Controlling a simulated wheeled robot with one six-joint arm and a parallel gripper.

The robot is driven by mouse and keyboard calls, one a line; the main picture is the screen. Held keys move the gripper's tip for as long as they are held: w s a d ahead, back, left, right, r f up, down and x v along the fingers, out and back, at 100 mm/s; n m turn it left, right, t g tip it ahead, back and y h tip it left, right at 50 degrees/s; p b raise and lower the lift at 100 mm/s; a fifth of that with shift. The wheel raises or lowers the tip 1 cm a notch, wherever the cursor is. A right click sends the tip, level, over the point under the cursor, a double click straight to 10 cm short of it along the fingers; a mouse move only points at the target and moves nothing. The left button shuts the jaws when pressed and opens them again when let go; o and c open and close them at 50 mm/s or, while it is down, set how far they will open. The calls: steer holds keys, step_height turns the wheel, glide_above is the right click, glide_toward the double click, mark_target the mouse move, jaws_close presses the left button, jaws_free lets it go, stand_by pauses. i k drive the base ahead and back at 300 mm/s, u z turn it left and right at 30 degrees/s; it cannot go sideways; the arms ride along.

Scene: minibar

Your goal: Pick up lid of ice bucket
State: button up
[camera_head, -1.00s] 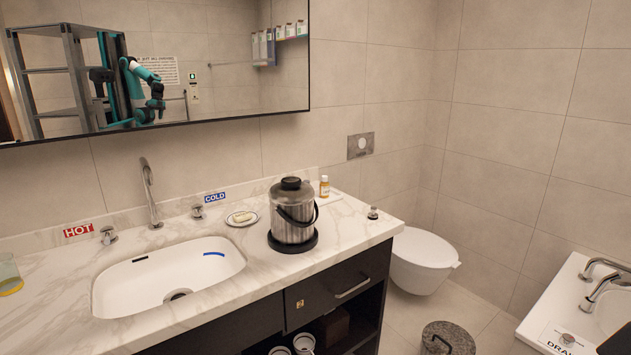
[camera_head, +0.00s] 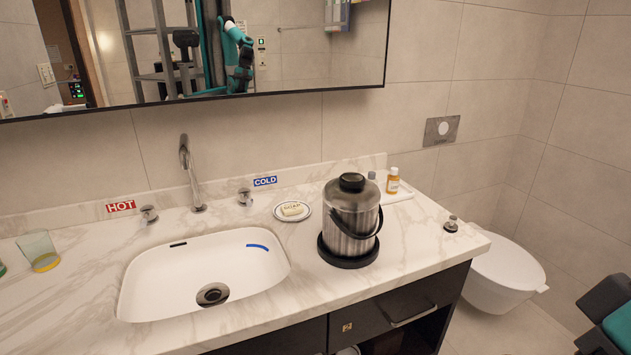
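The ice bucket (camera_head: 352,222) is a brushed metal cylinder with a black base, standing upright on the marble counter right of the sink. Its lid (camera_head: 352,182) sits on top, with a dark round knob in the middle. A black carrying handle (camera_head: 372,226) hangs down on the bucket's right front side. A dark and teal part of my arm (camera_head: 612,312) shows at the lower right edge, well apart from the bucket. My gripper's fingers are not seen directly. My arm also appears small in the mirror, where the finger state is unreadable.
The sink (camera_head: 205,272) and faucet (camera_head: 190,172) lie left of the bucket. A soap dish (camera_head: 280,214) stands close on its left. An orange bottle (camera_head: 393,181) on a white tray (camera_head: 405,191) is behind right. A glass (camera_head: 39,251) stands far left. A toilet (camera_head: 505,272) is right of the counter.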

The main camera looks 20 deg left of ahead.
mark_target(350, 191)
steer(key=u, duration=0.6)
steer(key=i, duration=0.8)
steer(key=u, duration=0.6)
